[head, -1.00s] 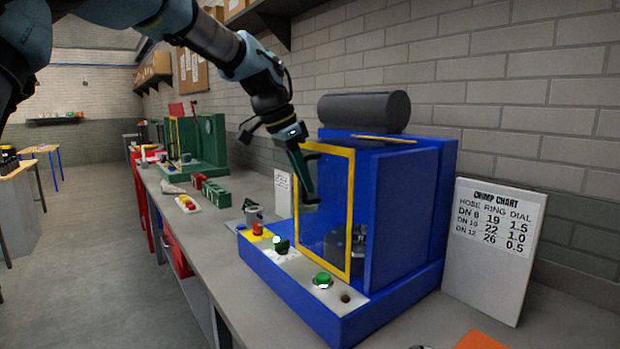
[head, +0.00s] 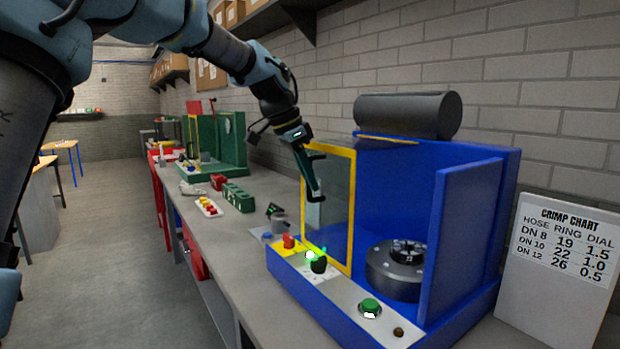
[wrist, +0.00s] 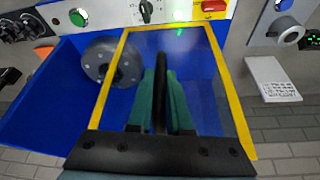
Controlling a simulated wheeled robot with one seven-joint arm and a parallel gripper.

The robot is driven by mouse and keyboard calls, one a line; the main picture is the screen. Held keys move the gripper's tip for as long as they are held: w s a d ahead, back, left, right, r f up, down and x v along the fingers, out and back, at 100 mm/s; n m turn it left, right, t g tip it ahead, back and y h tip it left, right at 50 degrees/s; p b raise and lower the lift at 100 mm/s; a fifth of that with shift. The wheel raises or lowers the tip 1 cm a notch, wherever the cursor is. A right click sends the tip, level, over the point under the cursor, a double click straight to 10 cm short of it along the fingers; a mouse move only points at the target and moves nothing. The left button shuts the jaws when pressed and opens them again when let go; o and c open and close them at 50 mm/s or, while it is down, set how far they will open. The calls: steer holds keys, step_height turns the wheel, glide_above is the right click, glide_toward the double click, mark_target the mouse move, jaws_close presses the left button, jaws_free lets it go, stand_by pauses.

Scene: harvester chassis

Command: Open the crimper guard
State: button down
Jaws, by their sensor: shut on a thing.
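The crimper guard (head: 351,215) is a clear panel in a yellow frame on the blue crimper (head: 400,180). It stands at the left of the crimper's opening in the head view, and the round grey die head (head: 396,268) shows uncovered to its right. My gripper (head: 316,194) is at the guard's face, shut on its dark handle (wrist: 160,85). In the wrist view the green fingers (wrist: 160,108) lie either side of this handle, and the guard's yellow frame (wrist: 110,78) spans the middle. The fingers hide part of the handle.
A control strip with a green button (head: 370,307), a dark knob (head: 318,264) and a red control (head: 288,241) runs along the crimper's front. The crimp chart (head: 558,255) stands to the right. A green machine (head: 232,142) is further back on the bench. The floor at left is clear.

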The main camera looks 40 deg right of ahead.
steer(key=c, duration=0.8)
jaws_free()
steer(key=shift+c, duration=0.2)
steer(key=b+v, duration=0.2)
steer(key=v, duration=0.9)
steer(key=shift+a+f, duration=0.1)
steer(key=shift+f, duration=0.05)
steer(key=w+a+f+n+t+y, duration=0.1)
steer(key=w+a+f+n, duration=0.35)
steer(key=a+f, duration=0.45)
steer(key=w+a+f+n+t+y, duration=0.1)
steer(key=w+a+f+n, duration=0.35)
steer(key=a, duration=0.75)
steer(key=s+a+f+n, duration=0.3)
steer(key=s+a+f, duration=0.1)
steer(key=a, duration=0.4)
steer(key=s+a+f+n+y, duration=0.1)
steer(key=s+a+f+n, duration=0.3)
steer(key=a+f, duration=0.2)
steer(key=s+a+f+n+y, duration=0.1)
steer(key=s+a+f+n, duration=0.2)
steer(key=a+f, duration=0.3)
steer(key=s+a, duration=0.1)
steer(key=a, duration=0.3)
steer(key=shift+s+n+t, duration=0.3)
steer(key=shift+n+t, duration=0.1)
